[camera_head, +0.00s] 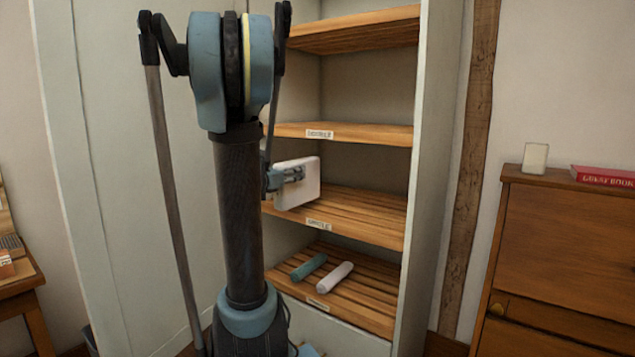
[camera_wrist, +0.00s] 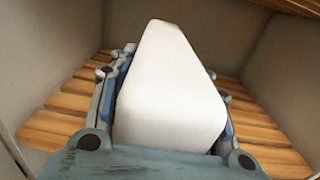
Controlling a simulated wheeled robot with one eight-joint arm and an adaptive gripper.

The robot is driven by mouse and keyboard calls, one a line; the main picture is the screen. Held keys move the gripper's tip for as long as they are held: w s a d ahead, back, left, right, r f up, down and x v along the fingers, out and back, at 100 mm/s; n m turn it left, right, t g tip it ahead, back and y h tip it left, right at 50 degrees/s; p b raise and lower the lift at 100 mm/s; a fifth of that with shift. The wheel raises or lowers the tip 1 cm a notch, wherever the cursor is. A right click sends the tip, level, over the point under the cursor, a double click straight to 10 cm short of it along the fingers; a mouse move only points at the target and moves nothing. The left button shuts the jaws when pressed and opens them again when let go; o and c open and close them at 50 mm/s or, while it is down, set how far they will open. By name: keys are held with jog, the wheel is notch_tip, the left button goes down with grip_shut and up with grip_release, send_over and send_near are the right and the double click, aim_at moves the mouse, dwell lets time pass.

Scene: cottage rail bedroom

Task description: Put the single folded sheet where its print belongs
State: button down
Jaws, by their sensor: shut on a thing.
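My gripper (camera_head: 291,176) is shut on the white folded sheet (camera_head: 303,187). The sheet is a flat white block, held upright on edge, at the front of the middle shelf (camera_head: 375,215) marked with a label that seems to read "SINGLE" (camera_head: 318,224). In the wrist view the sheet (camera_wrist: 170,95) fills the space between my fingers, with shelf slats (camera_wrist: 55,125) on both sides. I cannot tell whether the sheet touches the shelf. The shelf above carries a label that seems to read "DOUBLE" (camera_head: 320,134) and looks empty. My arm hides the cupboard's left part.
The lowest shelf (camera_head: 345,305) holds a teal roll (camera_head: 309,267) and a white roll (camera_head: 335,277); its label is unreadable. The cupboard's right side wall (camera_head: 428,150) stands close beside the shelves. A wooden bureau (camera_head: 565,240) with a red guest book (camera_head: 604,177) is at right.

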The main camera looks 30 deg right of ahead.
aim_at(314, 175)
jog(key=x, duration=1.2)
jog(key=shift+d, duration=0.25)
jog(key=f, duration=0.2)
jog(key=shift+w+d+f, duration=0.15)
jog(key=shift+d+f, duration=0.1)
jog(key=shift+f, duration=0.5)
jog(key=c, duration=0.8)
grip_release()
jog(key=shift+c, duration=0.2)
jog(key=v, duration=1.2)
